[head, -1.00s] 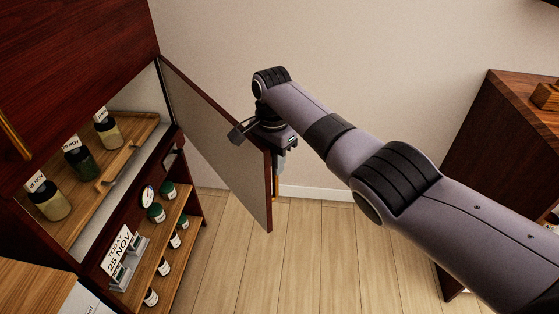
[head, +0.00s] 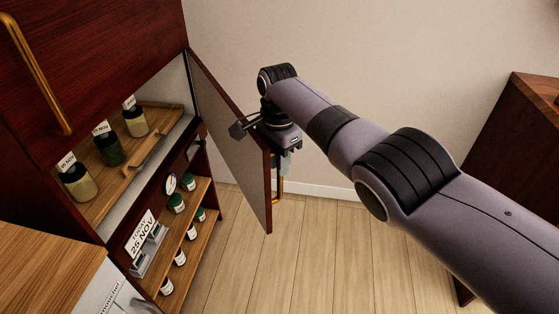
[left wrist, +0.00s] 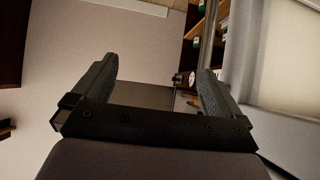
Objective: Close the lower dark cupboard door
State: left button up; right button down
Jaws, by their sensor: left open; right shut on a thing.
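The lower dark cupboard door (head: 228,130) stands open in the head view, hinged at the cupboard's right side, its grey inner face showing. Its brass handle (head: 281,180) shows partly past the free edge. My right gripper (head: 285,160) is at that handle on the door's outer side, shut on it; the fingertips are partly hidden by the wrist and door edge. The open cupboard compartment shows a wooden tray (head: 160,117) with several labelled jars. My left gripper (left wrist: 155,85) is open and empty in the left wrist view, away from the door.
An upper dark door (head: 110,50) with a brass handle is shut above. Below are wooden shelves (head: 185,225) with small jars and a date sign (head: 141,235). A wooden counter (head: 40,270) is at lower left, a dark cabinet (head: 520,140) at right. Floor between is clear.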

jog(key=shift+s+d+f, duration=0.1)
jog(key=shift+s+f, duration=0.05)
jog(key=shift+f, duration=0.1)
jog(key=c, duration=1.1)
grip_release()
jog(key=shift+r, duration=0.2)
notch_tip(320, 180, up, 6)
jog(key=shift+r+p, duration=0.1)
jog(key=shift+p, duration=0.75)
jog(key=shift+r, duration=0.45)
